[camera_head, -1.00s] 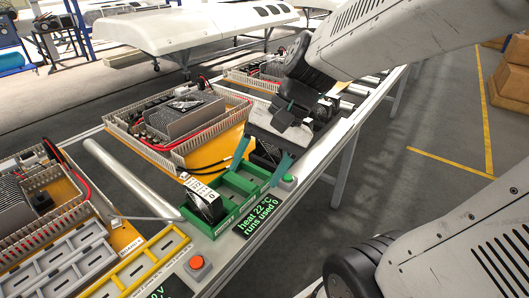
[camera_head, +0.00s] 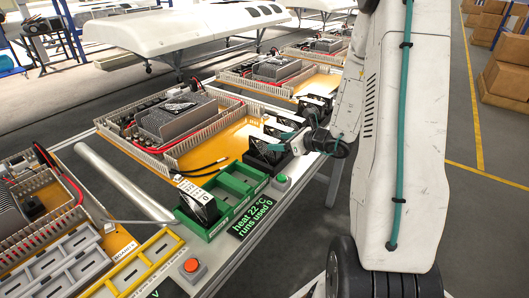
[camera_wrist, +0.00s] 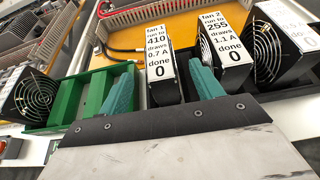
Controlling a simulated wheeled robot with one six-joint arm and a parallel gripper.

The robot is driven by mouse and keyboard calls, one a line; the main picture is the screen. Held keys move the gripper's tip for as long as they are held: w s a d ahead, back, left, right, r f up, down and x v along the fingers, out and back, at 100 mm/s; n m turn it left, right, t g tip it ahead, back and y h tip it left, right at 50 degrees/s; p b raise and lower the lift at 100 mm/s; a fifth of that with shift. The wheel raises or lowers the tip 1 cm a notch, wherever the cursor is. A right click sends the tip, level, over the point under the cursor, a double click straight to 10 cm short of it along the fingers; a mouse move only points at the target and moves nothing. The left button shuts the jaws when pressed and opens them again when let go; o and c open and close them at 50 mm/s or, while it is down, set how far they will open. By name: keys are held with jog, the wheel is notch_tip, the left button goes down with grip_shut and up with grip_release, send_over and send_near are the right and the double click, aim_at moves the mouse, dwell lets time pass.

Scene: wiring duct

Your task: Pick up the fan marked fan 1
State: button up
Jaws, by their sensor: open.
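Fan 1 (camera_wrist: 160,66) is a black fan with a white label reading "fan 1 run to 410 draws 0.7 A done 0". It stands upright in a dark tray, between my two teal fingers in the wrist view. My gripper (camera_wrist: 160,72) is open, with one finger on each side of the label. I cannot tell whether the fingertips touch the fan. In the head view my gripper (camera_head: 285,142) is low over the row of black fans and partly hides them. Fan 2 (camera_wrist: 228,52) stands just right of the right finger.
Another labelled fan (camera_wrist: 282,45) stands at far right. A green holder (camera_head: 238,185) with a fan (camera_head: 197,203) at one end lies beside the tray. A screen (camera_head: 248,218) reads "heat 22 °C runs used 0". A red button (camera_head: 191,265) and an orange wiring panel (camera_head: 215,148) are nearby.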

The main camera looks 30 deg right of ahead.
aim_at(272, 140)
jog(key=x, duration=0.6)
jog(key=c, duration=1.4)
jog(key=shift+r, duration=0.1)
grip_shut()
jog(key=shift+r, duration=0.1)
